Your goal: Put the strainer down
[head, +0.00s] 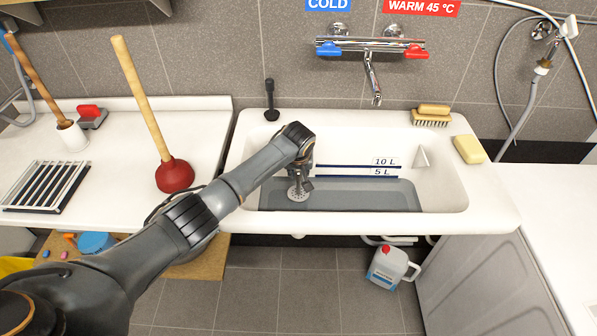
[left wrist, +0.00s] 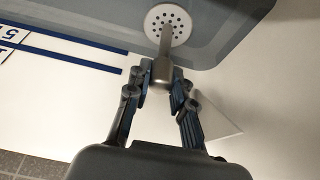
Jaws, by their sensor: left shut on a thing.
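The strainer (head: 299,190) is a small pale disc with holes and a grey stem. In the left wrist view the strainer (left wrist: 167,24) shows its holed disc beyond the fingertips, with its stem between them. My left gripper (head: 301,172) points down inside the white sink (head: 488,205), at its left part. In the left wrist view the left gripper (left wrist: 161,78) is shut on the stem. The disc is over or at the grey basin bottom (head: 370,197); I cannot tell whether it touches. My right gripper is not in view.
A red plunger (head: 175,174) stands on the left counter near a black rack (head: 47,186). A brush (head: 432,116) and a yellow sponge (head: 469,149) lie on the sink's back right rim. The tap (head: 372,80) hangs above the basin. The right counter (head: 550,200) is clear.

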